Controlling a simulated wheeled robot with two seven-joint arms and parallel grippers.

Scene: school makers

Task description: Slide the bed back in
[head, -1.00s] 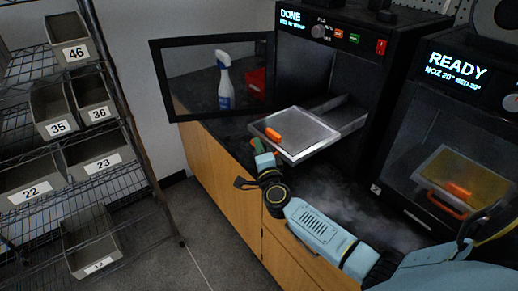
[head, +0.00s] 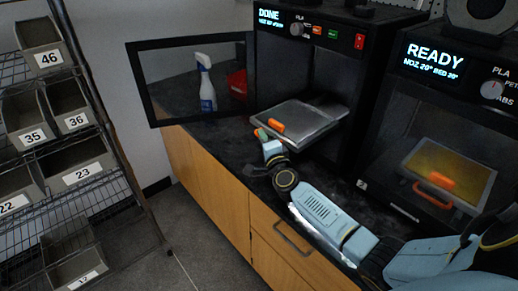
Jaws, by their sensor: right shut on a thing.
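The print bed (head: 318,113) is a grey metal plate on the left printer, whose display reads DONE. My right gripper (head: 263,136) is at the bed's front edge and is shut on what looks like the bed's handle, mostly hidden by the gripper. My left gripper is not in view.
The left printer's framed door (head: 135,85) stands open to the left. A spray bottle (head: 206,84) and a red bin (head: 236,84) show through it. The right printer (head: 395,135) reads READY and is closed. A bin rack (head: 95,130) stands left, across clear floor.

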